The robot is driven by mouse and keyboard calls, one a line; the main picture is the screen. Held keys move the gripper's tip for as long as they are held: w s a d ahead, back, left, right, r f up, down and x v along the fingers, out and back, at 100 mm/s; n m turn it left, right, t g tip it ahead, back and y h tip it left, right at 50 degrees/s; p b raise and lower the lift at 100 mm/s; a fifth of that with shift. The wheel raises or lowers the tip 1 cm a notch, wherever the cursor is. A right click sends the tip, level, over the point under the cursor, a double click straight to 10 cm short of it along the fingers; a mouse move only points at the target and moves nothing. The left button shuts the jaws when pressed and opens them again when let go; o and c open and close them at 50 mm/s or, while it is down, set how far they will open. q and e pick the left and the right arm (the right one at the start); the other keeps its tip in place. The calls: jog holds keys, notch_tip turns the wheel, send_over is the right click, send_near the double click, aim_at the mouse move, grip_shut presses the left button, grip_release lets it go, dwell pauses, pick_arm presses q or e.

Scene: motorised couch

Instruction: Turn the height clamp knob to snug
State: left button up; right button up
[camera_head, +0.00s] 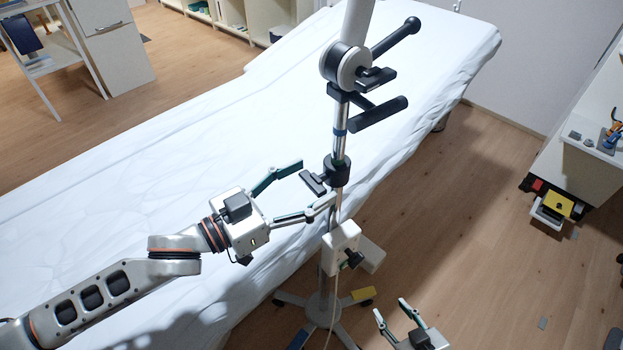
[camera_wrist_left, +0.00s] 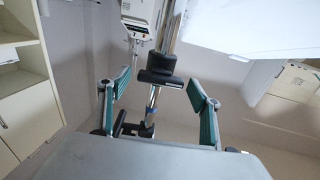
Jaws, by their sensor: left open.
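The height clamp is a black collar (camera_head: 336,171) on the upright steel pole, with a black bar-shaped knob (camera_head: 313,183) on its left side. My left gripper (camera_head: 317,181) is open, with one finger on each side of the knob in the picture. In the left wrist view the knob (camera_wrist_left: 160,78) appears between the two green-padded fingers of the left gripper (camera_wrist_left: 160,75), with gaps on both sides. I see no contact with it. My right gripper (camera_head: 390,308) is open and empty, low at the bottom edge, away from the pole.
The pole carries a jointed head with black handles (camera_head: 346,65) above and a white box (camera_head: 341,247) with a black knob below. Its wheeled base (camera_head: 322,308) stands on the floor beside the white-covered couch (camera_head: 200,140). A white cabinet (camera_head: 590,150) stands at right.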

pick_arm(q)
jog(key=shift+w+d, duration=0.35)
jog(key=shift+d, duration=0.1)
jog(key=c, duration=1.1)
